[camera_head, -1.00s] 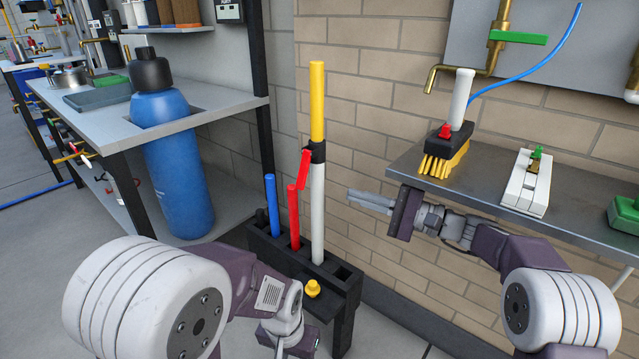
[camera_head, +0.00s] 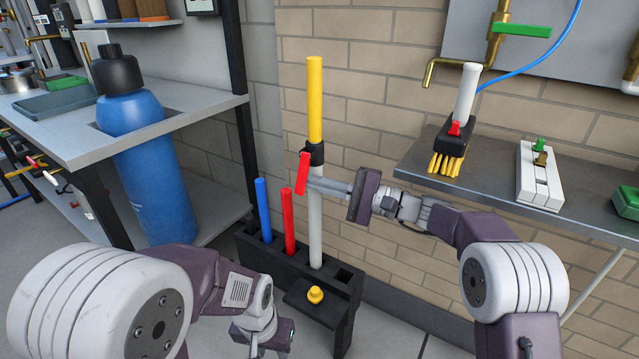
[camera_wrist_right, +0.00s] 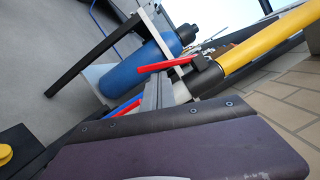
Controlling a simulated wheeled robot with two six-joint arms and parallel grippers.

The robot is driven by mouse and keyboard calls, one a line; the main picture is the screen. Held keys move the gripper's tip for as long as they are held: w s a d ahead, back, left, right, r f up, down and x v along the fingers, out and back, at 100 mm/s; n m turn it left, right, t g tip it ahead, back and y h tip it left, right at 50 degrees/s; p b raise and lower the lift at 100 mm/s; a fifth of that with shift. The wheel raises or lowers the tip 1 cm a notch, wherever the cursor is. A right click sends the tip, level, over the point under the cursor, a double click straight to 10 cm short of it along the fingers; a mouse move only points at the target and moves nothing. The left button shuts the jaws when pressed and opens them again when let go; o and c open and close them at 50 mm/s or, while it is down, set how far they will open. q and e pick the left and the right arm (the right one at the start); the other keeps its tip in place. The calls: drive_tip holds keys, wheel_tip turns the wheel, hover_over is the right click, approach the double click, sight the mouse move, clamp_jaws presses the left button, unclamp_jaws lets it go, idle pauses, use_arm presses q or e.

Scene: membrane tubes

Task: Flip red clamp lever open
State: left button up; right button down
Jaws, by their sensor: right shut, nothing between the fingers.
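The red clamp lever (camera_head: 302,174) hangs tilted down the left side of the black clamp collar (camera_head: 315,153). The collar sits where the yellow tube (camera_head: 315,98) meets the white tube (camera_head: 316,225), which stands upright in the black rack. My right gripper (camera_head: 312,183) is shut and empty, its fingertips at the lever's lower part; I cannot tell whether they touch it. In the right wrist view the lever (camera_wrist_right: 168,65) lies just beyond the fingertips (camera_wrist_right: 157,82), beside the collar (camera_wrist_right: 205,78). My left arm is at the lower left; its fingers are not visible.
The black rack (camera_head: 340,300) also holds a blue tube (camera_head: 263,210) and a red tube (camera_head: 289,220), with a yellow knob (camera_head: 315,294) in front. A steel shelf (camera_head: 420,172) with a brush (camera_head: 452,140) is at right. A blue cylinder (camera_head: 145,165) stands at left.

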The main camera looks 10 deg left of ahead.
sight(304, 185)
drive_tip(key=shift+d, duration=0.15)
drive_tip(key=shift+s+m+p, duration=0.3)
drive_tip(key=shift+m+p, duration=0.1)
drive_tip(key=shift+m, duration=0.3)
drive_tip(key=shift+s+a+r+m+y+p, duration=0.2)
drive_tip(key=shift+s+a+m+y+p, duration=0.15)
drive_tip(key=shift+m+p, duration=0.35)
drive_tip(key=shift+s+a+r+m+t+p, duration=0.2)
drive_tip(key=shift+s+r+m+t+p, duration=0.35)
drive_tip(key=shift+m+p, duration=1.05)
drive_tip(key=shift+s+a+r+m+t+p, duration=0.25)
drive_tip(key=shift+s+m+t+p, duration=0.7)
drive_tip(key=shift+m, duration=1.25)
drive_tip(key=shift+s+a+r+m+t+p, duration=0.15)
drive_tip(key=shift+s+r+m+t+p, duration=0.35)
drive_tip(key=shift+m+p, duration=1.15)
drive_tip(key=shift+m, duration=0.35)
